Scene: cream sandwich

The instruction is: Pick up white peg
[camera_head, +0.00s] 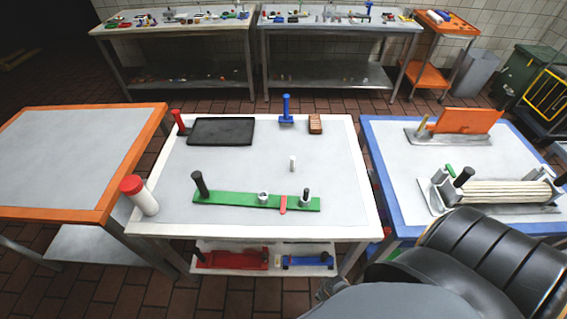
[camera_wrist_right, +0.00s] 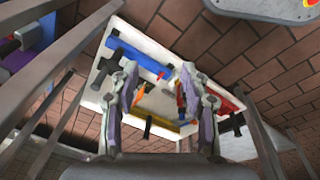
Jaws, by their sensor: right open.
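The white peg (camera_head: 292,163) stands upright on the grey top of the white-edged middle table (camera_head: 150,180), behind the green board (camera_head: 230,199). My right gripper (camera_wrist_right: 159,70) is open in the right wrist view, with its two fingers apart and nothing seen held between them. In the head view my right arm comes in at the lower right, and part of the gripper shows low in front of the table, well away from the peg. I cannot make out the white peg in the wrist view. My left gripper is not in view.
Coloured tools lie on the lower shelf (camera_head: 272,271). The tabletop around the peg is clear.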

